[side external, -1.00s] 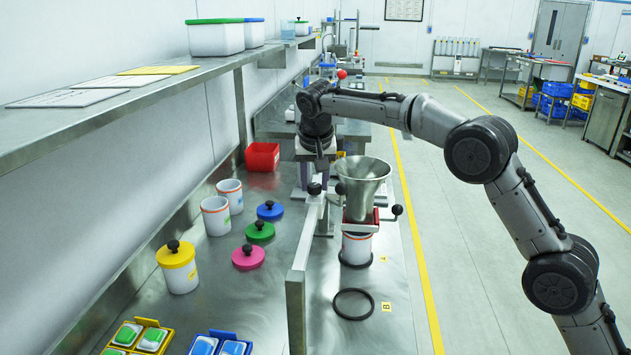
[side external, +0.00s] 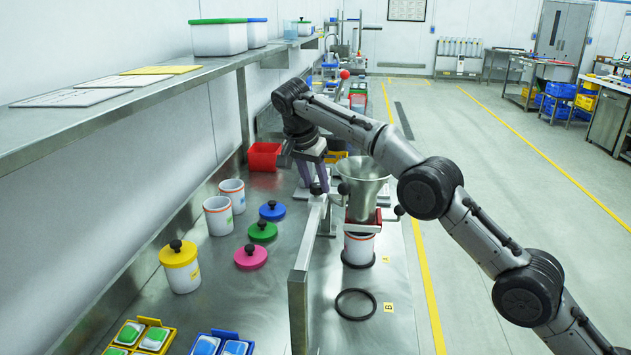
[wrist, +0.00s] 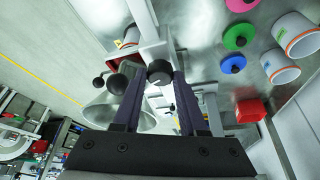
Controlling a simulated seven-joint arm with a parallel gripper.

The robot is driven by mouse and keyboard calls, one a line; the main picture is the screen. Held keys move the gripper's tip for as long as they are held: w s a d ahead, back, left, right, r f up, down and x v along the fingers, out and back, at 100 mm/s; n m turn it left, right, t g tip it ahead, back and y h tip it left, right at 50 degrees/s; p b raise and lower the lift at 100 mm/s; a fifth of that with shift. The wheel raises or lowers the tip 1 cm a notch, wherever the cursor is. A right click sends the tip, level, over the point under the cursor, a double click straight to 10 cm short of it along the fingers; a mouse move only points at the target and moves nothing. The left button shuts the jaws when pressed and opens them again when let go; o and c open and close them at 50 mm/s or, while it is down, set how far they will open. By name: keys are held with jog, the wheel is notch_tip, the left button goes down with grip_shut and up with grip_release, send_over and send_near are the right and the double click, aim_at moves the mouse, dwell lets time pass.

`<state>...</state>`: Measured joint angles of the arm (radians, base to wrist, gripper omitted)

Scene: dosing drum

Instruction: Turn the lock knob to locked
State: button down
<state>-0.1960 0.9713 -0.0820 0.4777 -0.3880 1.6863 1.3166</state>
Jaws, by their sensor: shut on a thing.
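A round black knob (side external: 316,188) sits at the top of the metal post beside the steel funnel (side external: 362,178); I take it as the lock knob. In the wrist view this knob (wrist: 160,72) lies between the tips of my two purple fingers. My gripper (side external: 315,182) is shut on it, tilted from the upper left. The funnel stands just right of the gripper and also shows in the wrist view (wrist: 105,118). Any lock marking is too small to read.
A second black ball knob (side external: 399,210) sticks out right of the funnel. A white jar (side external: 358,249) stands below it, and a black ring (side external: 354,304) lies in front. A metal rail (side external: 305,250) runs along the left. Coloured lids and jars stand further left.

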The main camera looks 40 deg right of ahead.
dwell(0.4)
jog(key=shift+c, duration=2.3)
grip_release()
jog(key=shift+r, duration=0.1)
jog(key=shift+a+r, duration=0.25)
jog(key=shift+r, duration=0.2)
jog(key=s+a, duration=0.4)
jog(key=a, duration=0.7)
jog(key=shift+s, duration=0.3)
